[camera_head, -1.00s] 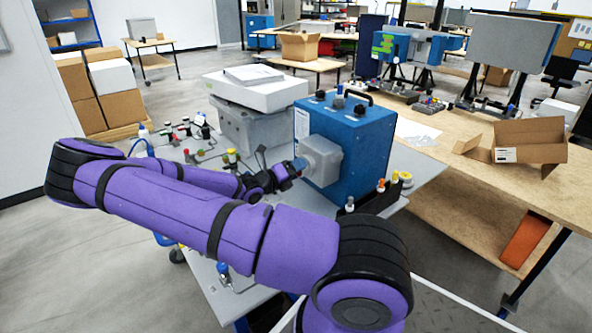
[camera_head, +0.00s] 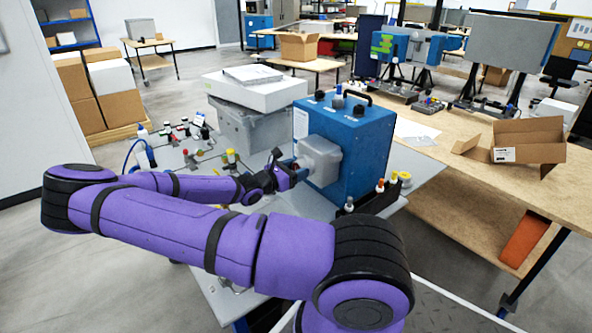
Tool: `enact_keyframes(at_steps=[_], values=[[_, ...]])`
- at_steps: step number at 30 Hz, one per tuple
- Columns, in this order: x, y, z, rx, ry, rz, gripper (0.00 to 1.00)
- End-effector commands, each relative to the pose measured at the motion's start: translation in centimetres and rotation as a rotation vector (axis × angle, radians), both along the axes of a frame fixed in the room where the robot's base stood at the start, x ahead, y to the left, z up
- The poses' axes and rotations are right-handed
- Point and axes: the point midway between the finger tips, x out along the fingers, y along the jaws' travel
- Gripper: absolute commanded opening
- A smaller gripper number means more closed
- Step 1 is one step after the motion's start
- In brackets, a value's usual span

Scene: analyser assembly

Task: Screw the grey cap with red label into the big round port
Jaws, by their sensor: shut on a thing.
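The blue analyser box (camera_head: 362,150) stands on the grey table with a grey housing (camera_head: 326,158) on its left face. My gripper (camera_head: 288,170) is at the left side of this housing, at the end of my purple arm. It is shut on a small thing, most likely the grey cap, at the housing. The cap and its red label cannot be made out, being small and covered by the gripper. The big round port is also hidden, so I cannot tell whether the cap touches it or sits in it.
Several small coloured caps and fittings stand on the table (camera_head: 222,288) left of the box, with a few (camera_head: 393,180) in front of it at right. A grey bin (camera_head: 245,128) with a white box (camera_head: 262,95) on top stands behind. A wooden bench (camera_head: 480,185) is at right.

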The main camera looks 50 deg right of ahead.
Motion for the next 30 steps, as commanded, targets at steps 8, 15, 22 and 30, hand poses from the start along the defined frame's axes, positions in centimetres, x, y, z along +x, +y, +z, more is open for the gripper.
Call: enact_keyframes(at_steps=[8, 15, 22, 30], values=[[-0.05, -0.02, 0.13, -0.002, 0.003, -0.001, 0.78], [-0.01, -0.04, 0.11, 0.003, 0.021, -0.002, 0.78], [0.04, -0.07, 0.0, 0.072, 0.294, -0.002, 0.78], [0.16, -0.07, -0.09, 0.155, 0.645, 0.0, 0.78]])
